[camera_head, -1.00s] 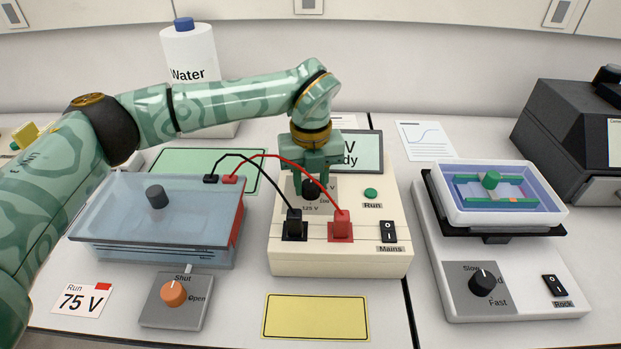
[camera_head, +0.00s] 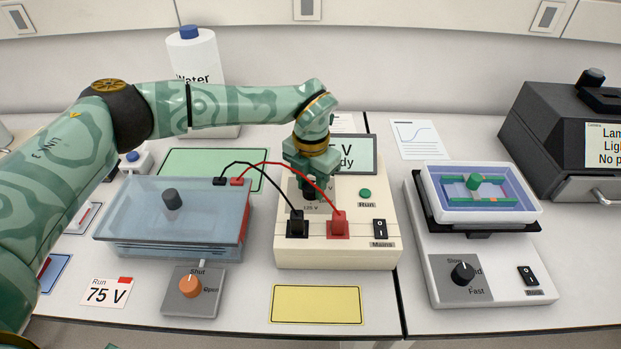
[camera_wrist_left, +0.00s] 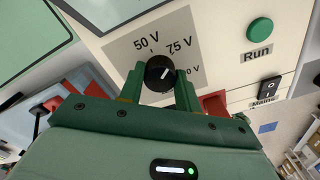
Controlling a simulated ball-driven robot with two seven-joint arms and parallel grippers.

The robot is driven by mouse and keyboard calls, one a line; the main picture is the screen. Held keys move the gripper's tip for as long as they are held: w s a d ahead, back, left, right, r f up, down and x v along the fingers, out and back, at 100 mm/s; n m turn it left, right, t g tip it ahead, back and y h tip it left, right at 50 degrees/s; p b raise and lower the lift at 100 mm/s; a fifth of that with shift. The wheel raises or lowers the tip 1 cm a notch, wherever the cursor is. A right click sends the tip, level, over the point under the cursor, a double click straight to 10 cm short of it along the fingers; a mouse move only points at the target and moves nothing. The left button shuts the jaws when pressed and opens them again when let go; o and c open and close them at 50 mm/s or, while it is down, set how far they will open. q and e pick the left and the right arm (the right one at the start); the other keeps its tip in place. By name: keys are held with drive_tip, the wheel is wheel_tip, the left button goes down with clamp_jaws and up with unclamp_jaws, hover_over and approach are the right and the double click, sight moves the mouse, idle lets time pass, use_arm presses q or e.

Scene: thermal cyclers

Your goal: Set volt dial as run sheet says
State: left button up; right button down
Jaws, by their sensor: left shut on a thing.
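The run sheet card (camera_head: 107,291) at the front left reads "Run 75 V". The black volt dial (camera_wrist_left: 160,73) sits on a grey plate on the cream power supply (camera_head: 330,255). In the left wrist view, 50 V, 75 V and a partly covered label stand around the dial, and its white mark points up and right, toward 75 V. My left gripper (camera_wrist_left: 159,82) is shut on the dial, one finger on each side. In the head view the left gripper (camera_head: 308,188) hides most of the dial. The display (camera_head: 364,152) is partly hidden; "V" and "dy" show. My right gripper is not in view.
Black and red leads (camera_head: 297,188) arch from the gel tank (camera_head: 140,222) to the supply's front, close to the gripper. The green Run button (camera_head: 365,193) and Mains switch (camera_head: 380,229) are right of the dial. A rocker (camera_head: 490,285) stands further right.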

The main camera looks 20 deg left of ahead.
sight(311, 186)
use_arm(q)
drive_tip(key=shift+m, duration=0.7)
drive_tip(key=shift+p, duration=0.35)
drive_tip(key=o, duration=1)
drive_tip(key=shift+c, duration=0.2)
wheel_tip(311, 186, up, 16)
drive_tip(key=p, duration=0.1)
drive_tip(key=shift+r, duration=0.15)
